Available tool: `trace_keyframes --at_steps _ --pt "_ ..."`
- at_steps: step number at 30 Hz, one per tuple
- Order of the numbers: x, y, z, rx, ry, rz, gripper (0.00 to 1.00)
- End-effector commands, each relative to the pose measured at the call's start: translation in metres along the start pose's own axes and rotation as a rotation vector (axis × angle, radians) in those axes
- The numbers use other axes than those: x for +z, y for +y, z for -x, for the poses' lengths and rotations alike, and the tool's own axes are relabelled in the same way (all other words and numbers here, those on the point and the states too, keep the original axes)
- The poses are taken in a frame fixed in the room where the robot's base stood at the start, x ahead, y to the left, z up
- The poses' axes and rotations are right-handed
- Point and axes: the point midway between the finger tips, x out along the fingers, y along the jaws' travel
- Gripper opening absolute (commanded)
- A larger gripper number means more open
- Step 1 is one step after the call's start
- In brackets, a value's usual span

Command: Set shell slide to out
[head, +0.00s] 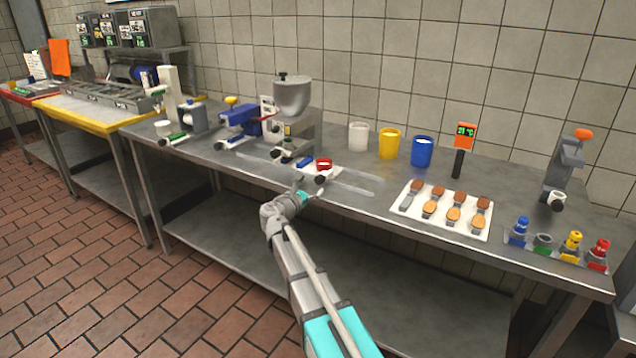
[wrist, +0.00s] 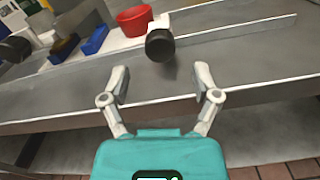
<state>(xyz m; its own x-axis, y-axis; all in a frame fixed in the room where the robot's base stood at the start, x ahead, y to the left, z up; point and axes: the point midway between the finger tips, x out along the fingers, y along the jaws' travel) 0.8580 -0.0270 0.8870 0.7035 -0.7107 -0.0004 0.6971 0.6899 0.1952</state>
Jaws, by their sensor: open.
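What looks like the shell slide is a pale plate below the steel hopper (head: 291,97), carrying a red cup (head: 323,165) and a blue block (head: 304,162). A black round knob (wrist: 160,45) on a white stem sticks out at its front; the knob also shows in the head view (head: 320,180). In the wrist view the red cup (wrist: 134,20) is behind the knob, with the blue block (wrist: 95,40) to its left. My gripper (wrist: 160,82) is open and empty, its fingertips apart on either side below the knob, not touching it. No label on the slide is readable.
Long flat rails (head: 345,188) run along the table (head: 385,203) beside the slide. Another black knob (wrist: 14,48) is at the left of the wrist view. White, yellow and blue cups (head: 389,144) stand behind.

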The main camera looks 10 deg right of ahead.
Motion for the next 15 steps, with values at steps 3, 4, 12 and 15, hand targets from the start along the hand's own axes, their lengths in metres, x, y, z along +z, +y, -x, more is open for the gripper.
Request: trace_keyframes --at_steps 3,4,12,15 --pt "0.0 0.001 -0.018 0.0 0.0 0.0 0.79" --pt "0.0 0.001 -0.022 -0.001 0.0 0.0 0.79" --pt "0.0 0.001 -0.041 0.001 0.0 0.0 0.79" --pt "0.0 0.0 -0.043 0.001 0.0 0.0 0.79"
